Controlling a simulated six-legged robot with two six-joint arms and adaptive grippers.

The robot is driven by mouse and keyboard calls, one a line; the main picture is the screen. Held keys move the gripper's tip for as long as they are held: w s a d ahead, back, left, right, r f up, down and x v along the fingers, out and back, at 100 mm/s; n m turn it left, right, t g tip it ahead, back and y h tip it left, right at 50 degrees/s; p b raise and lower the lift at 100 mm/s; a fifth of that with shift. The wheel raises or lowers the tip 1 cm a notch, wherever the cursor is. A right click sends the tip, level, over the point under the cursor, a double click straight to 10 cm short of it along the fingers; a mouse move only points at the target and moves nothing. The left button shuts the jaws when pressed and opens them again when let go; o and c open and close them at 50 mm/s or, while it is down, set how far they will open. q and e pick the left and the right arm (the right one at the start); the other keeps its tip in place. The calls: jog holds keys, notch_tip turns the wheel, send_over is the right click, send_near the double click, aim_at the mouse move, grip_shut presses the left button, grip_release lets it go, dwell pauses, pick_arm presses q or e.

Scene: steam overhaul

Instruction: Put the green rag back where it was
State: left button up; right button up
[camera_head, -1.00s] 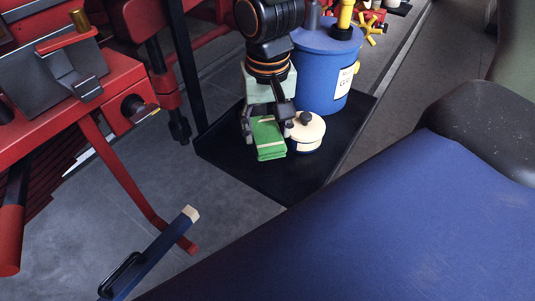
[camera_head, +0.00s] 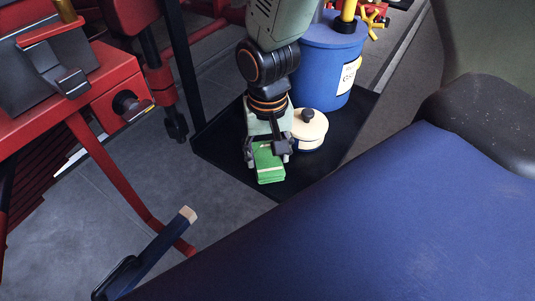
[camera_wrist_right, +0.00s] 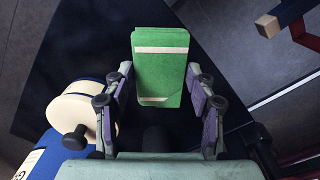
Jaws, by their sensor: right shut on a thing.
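The green rag (camera_head: 268,165) is a folded bundle with a pale band. My right gripper (camera_head: 268,150) reaches down from above and is shut on it. In the right wrist view, the rag (camera_wrist_right: 160,68) sits between the two finger pads of the gripper (camera_wrist_right: 160,105). It is over the black tray (camera_head: 222,156), near its front corner; I cannot tell whether it touches the tray. My left gripper is not in view.
A cream round tin with a dark knob (camera_head: 309,132) stands close right of the gripper. A blue drum (camera_head: 325,70) stands behind it. A red bench (camera_head: 95,90) is at left, a blue padded surface (camera_head: 390,220) at front right. Grey floor (camera_head: 80,230) is open at left.

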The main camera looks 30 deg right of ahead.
aim_at(269, 158)
jog(key=shift+f, duration=0.3)
jog(key=shift+d, duration=0.15)
jog(key=o, duration=0.6)
jog(key=shift+f, duration=0.1)
jog(key=o, duration=0.4)
notch_tip(269, 158, up, 12)
jog(key=shift+r+p, duration=0.15)
jog(key=shift+p, duration=0.95)
